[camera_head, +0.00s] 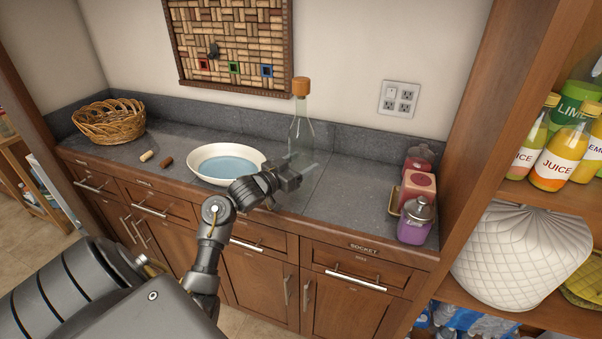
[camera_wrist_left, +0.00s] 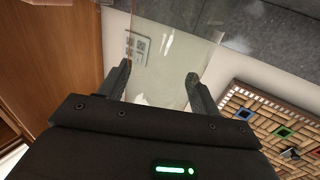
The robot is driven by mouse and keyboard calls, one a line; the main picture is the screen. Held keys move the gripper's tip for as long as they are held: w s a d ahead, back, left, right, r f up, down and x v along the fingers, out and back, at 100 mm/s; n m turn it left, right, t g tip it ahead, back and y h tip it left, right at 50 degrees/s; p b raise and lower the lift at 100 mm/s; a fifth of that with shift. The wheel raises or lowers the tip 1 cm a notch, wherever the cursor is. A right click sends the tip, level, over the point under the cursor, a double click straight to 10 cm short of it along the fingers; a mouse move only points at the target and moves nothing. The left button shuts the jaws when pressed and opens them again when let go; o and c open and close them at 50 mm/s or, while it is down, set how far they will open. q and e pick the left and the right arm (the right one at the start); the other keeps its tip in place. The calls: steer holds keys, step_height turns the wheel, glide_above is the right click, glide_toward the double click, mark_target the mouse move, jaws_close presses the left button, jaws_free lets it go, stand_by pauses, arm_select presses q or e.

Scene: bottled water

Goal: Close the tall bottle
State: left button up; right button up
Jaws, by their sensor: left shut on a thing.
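The tall clear glass bottle (camera_head: 301,132) is upright at the counter, right of the white bowl. A brown cork-like stopper (camera_head: 301,87) shows at the top of its neck. My left gripper (camera_head: 293,168) is shut on the bottle's lower body. In the left wrist view the clear glass (camera_wrist_left: 172,50) lies between the two fingers of the gripper (camera_wrist_left: 159,76). The bottle's base is partly hidden by the gripper, so I cannot tell whether it touches the counter. My right gripper is not in view.
A white bowl (camera_head: 203,149) with a blue inside stands left of the bottle. A light cork (camera_head: 147,156), a dark cork (camera_head: 166,161) and a wicker basket (camera_head: 108,131) are farther left. Jars, including a purple one (camera_head: 415,228), stand right. Counter between bottle and jars is clear.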

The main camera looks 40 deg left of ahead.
arm_select(q)
steer(key=f, duration=0.2)
steer(key=f+p, duration=0.1)
steer(key=shift+w+a, duration=0.2)
steer(key=shift+w, duration=0.05)
steer(key=shift+f, duration=0.4)
steer(key=o, duration=1.4)
steer(key=shift+s, duration=0.1)
steer(key=shift+o, duration=0.2)
steer(key=s+a+b, duration=0.1)
steer(key=s+b, duration=0.1)
steer(key=s, duration=1)
steer(key=shift+w+a, duration=0.1)
